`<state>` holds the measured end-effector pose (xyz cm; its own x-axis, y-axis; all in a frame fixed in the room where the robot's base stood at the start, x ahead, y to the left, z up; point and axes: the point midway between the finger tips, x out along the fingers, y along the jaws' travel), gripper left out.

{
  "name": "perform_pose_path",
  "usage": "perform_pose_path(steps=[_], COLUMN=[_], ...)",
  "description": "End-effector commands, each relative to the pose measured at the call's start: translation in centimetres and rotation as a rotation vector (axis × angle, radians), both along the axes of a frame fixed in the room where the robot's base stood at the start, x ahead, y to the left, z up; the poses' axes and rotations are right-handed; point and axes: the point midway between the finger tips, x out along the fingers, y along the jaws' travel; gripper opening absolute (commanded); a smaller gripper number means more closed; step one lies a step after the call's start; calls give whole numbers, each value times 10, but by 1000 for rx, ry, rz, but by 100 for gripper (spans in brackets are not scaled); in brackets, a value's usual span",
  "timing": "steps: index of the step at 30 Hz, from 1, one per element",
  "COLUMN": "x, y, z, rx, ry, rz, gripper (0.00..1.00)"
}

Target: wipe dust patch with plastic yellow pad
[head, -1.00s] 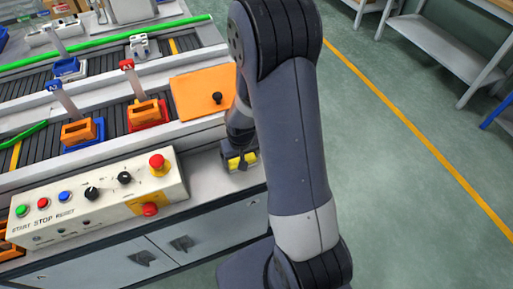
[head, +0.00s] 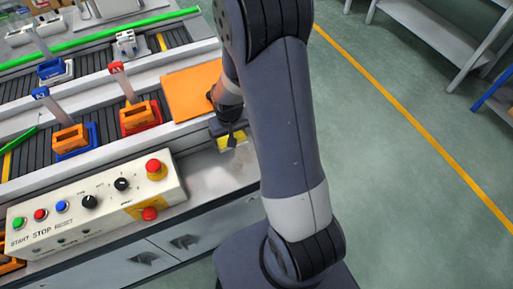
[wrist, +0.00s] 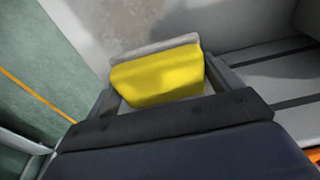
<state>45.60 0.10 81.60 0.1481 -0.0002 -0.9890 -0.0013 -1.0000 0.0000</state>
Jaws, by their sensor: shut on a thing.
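The yellow pad (wrist: 158,76) is held between the two fingers of my gripper (wrist: 160,85) in the wrist view. It has a grey layer along its far edge. In the head view the pad (head: 232,139) shows as a small yellow piece under my gripper (head: 228,132), over the light bench top. A brownish, speckled dust patch (wrist: 130,32) lies on the pale surface just beyond the pad in the wrist view. I cannot tell whether the pad touches the surface. In the head view my arm hides part of the bench top.
A control box (head: 95,205) with buttons and knobs stands left of my gripper. An orange panel (head: 190,92) lies just behind it. Conveyors with orange blocks (head: 139,116) in holders run at the left. Bare bench top (head: 215,175) lies in front of the gripper.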

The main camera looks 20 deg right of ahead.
Motion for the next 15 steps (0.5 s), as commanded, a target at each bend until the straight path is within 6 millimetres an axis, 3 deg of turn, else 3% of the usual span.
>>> perform_pose_path(steps=[9,15], x=[3,3], y=[0,0], z=[33,39], rx=[0,0], ry=[-2,-1], rz=[0,0], gripper=[57,57])
